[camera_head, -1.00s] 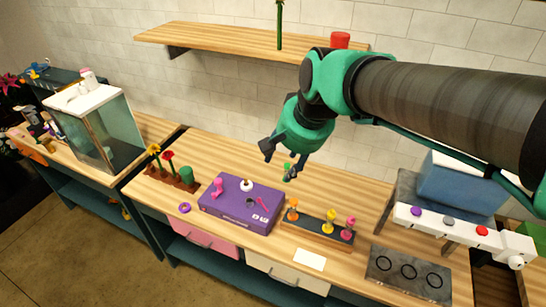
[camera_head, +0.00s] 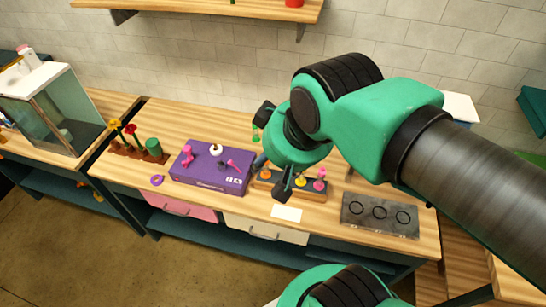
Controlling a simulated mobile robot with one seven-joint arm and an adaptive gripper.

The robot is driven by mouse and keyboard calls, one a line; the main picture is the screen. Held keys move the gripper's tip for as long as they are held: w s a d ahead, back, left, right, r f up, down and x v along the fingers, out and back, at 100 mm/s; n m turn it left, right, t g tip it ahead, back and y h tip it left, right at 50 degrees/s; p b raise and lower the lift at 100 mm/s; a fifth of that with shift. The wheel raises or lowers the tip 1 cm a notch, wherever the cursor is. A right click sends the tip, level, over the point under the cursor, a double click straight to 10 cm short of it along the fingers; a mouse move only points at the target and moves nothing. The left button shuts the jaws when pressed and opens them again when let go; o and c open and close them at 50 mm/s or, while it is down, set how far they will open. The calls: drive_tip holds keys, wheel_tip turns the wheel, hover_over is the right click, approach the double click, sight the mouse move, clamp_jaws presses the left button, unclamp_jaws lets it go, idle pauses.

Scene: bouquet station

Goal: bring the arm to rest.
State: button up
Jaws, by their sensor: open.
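My gripper (camera_head: 266,158) is open, with its dark fingers spread apart. It is in the air over the workbench (camera_head: 215,117), in front of the purple box and the dark flower rack in this view. A small green piece (camera_head: 255,132) shows beside the upper finger; I cannot tell whether it touches it. My green and dark grey arm is bent and reaches in from the right.
A purple box (camera_head: 203,178) with small items on top stands mid-bench. The flower rack (camera_head: 309,194), partly hidden, holds several blooms. A grey plate with rings (camera_head: 380,215) lies right. A glass tank (camera_head: 62,115) stands left. A shelf (camera_head: 200,12) hangs above.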

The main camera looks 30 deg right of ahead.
wheel_tip(320, 180, down, 13)
drive_tip(key=b, duration=1.3)
drive_tip(key=shift+f, duration=0.15)
